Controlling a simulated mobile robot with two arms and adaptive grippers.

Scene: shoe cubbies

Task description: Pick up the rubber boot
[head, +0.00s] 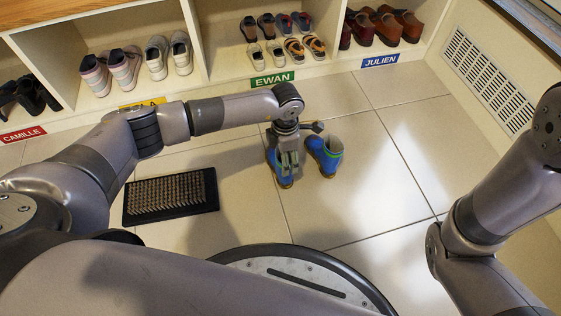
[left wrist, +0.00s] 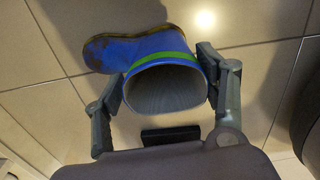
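Two blue rubber boots with green bands stand on the tiled floor in the head view. The left boot (head: 271,160) is partly hidden behind my left gripper (head: 289,163), and the right boot (head: 326,155) is close beside it. In the left wrist view one blue boot (left wrist: 150,50) with a green band and brown sole edge shows its open top towards me. The fingers of my left gripper (left wrist: 162,85) are spread wide on both sides of its shaft, very near or touching. I cannot tell whether they press on it. My right gripper is out of view.
A bristle doormat (head: 170,197) lies left of the boots. Behind stand cubbies with several shoes and name labels, such as the green EWAN label (head: 272,79) and blue JULIEN label (head: 380,60). A wall vent (head: 488,80) is at right. The floor right of the boots is clear.

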